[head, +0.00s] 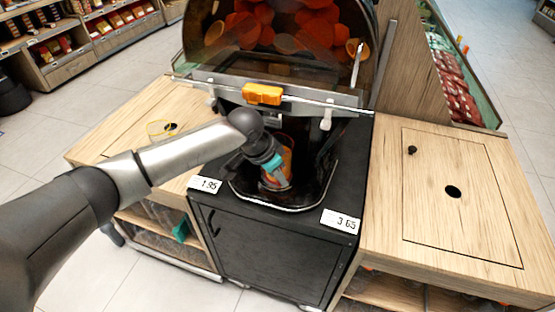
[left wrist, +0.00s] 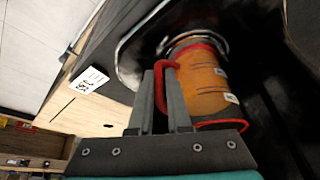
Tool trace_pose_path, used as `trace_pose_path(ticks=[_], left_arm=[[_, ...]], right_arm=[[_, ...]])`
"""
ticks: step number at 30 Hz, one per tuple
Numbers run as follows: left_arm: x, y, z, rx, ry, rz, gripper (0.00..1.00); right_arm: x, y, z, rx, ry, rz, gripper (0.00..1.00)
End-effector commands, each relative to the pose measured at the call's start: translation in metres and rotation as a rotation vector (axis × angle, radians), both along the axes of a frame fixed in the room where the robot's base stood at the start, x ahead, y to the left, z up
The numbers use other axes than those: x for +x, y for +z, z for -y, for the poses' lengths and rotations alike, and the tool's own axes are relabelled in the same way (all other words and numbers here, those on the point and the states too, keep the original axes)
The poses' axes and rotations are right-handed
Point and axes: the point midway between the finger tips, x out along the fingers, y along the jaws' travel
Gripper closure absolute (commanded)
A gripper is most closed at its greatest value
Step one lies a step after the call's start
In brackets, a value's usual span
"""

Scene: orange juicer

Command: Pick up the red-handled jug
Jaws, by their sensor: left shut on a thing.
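The red-handled jug (left wrist: 205,85) is full of orange and has red bands at its rim and base. Its red handle (left wrist: 161,82) lies between the two fingers of my left gripper (left wrist: 163,75), which is shut on it. In the head view the jug (head: 288,157) is mostly hidden behind my left gripper (head: 277,176) and shows as an orange patch. It is over the black tray of the juicer; I cannot tell whether it touches the tray. My right gripper is not in view.
The juicer's dark window (head: 290,35) with oranges and its orange latch (head: 262,94) are above the jug. Price tags (head: 341,221) sit on the black cabinet's front edge. Wooden counters stand on both sides; the right counter (head: 465,235) is clear apart from a small knob and a hole.

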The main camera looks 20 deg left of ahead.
Motion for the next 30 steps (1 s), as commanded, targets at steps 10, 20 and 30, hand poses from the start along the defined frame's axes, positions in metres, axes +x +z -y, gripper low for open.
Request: trace_pose_path(ticks=[10,20,30], left_arm=[[0.001,0.0013,0.0005,-0.001,-0.001,0.004,1.0],[0.0021,0.0029,0.0008,-0.003,-0.001,0.008,1.0],[-0.0002,0.0096,0.0003,-0.003,-0.001,0.006,1.0]], right_arm=[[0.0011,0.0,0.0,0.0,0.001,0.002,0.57],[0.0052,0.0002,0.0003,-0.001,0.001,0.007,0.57],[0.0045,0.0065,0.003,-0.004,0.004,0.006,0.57]])
